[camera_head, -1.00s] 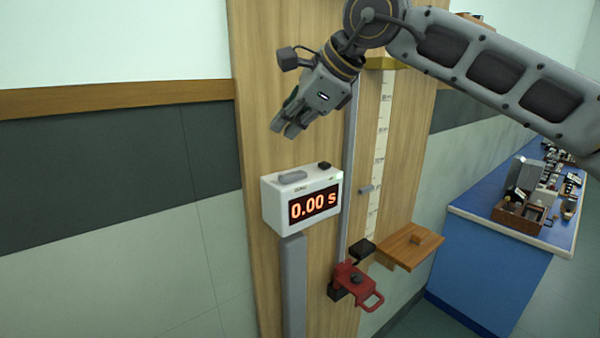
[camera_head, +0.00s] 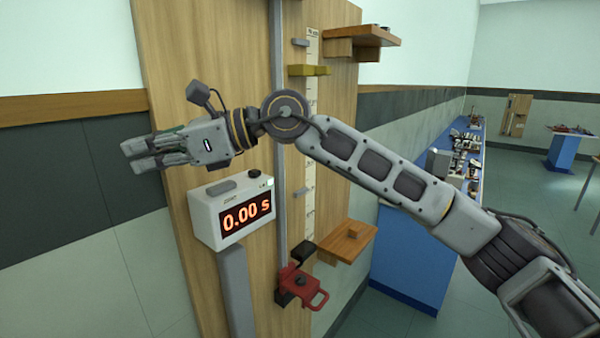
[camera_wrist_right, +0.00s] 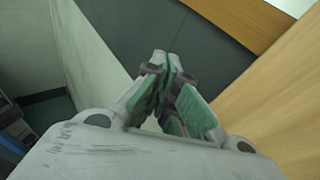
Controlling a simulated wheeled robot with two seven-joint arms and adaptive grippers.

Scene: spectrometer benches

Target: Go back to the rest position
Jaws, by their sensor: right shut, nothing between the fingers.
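My right gripper (camera_head: 133,154) is shut and empty. In the head view it points left, in front of the left edge of the tall wooden board (camera_head: 170,60) and above and left of the timer. In the right wrist view its fingertips (camera_wrist_right: 167,62) meet, with nothing between them. My right arm comes in from the lower right across the board. My left gripper is not in view.
The timer box (camera_head: 232,212) reads 0.00 s on a grey post. A red clamp (camera_head: 300,285) and a wooden shelf (camera_head: 345,242) are low on the board. An upper shelf (camera_head: 362,36) juts out. A blue bench (camera_head: 412,255) stands behind my arm.

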